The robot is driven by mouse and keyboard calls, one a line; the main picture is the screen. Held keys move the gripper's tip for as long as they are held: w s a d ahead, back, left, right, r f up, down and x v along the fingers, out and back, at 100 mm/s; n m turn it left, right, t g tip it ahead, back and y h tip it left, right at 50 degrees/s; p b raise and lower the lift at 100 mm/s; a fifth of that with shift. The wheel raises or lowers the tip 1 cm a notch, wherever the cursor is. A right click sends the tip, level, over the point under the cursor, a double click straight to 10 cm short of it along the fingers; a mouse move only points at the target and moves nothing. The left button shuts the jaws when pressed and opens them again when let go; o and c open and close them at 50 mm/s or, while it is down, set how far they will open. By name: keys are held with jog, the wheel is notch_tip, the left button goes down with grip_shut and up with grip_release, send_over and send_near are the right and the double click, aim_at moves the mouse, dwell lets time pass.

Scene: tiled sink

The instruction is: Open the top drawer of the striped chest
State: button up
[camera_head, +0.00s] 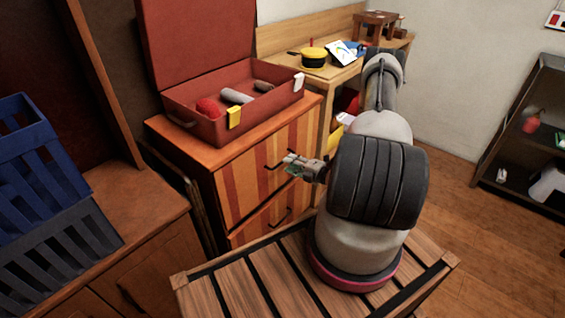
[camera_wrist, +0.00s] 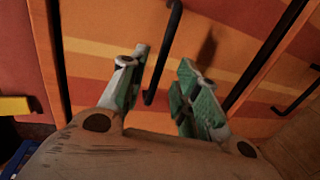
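The striped chest (camera_head: 240,182) stands left of my arm, its front in orange and red stripes. Its top drawer (camera_head: 242,180) looks shut, flush with the front. The dark bar handle of the top drawer (camera_wrist: 161,55) runs up the wrist view. My gripper (camera_head: 291,163) is at the drawer front by this handle, and it also shows in the wrist view (camera_wrist: 164,66). Its fingers are apart, with the bar between them in the picture, nearer the left finger. I see no clear contact with the bar. In the head view my gripper partly hides the handle.
An open red case (camera_head: 190,128) with several items sits on the chest. A lower drawer handle (camera_head: 281,216) is below. A wooden desk (camera_head: 330,78) stands behind. Blue and dark crates (camera_head: 40,165) are on a cabinet at left. Floor is free at right, before a dark shelf (camera_head: 520,165).

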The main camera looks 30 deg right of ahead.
jog(key=shift+x, duration=2.3)
grip_shut()
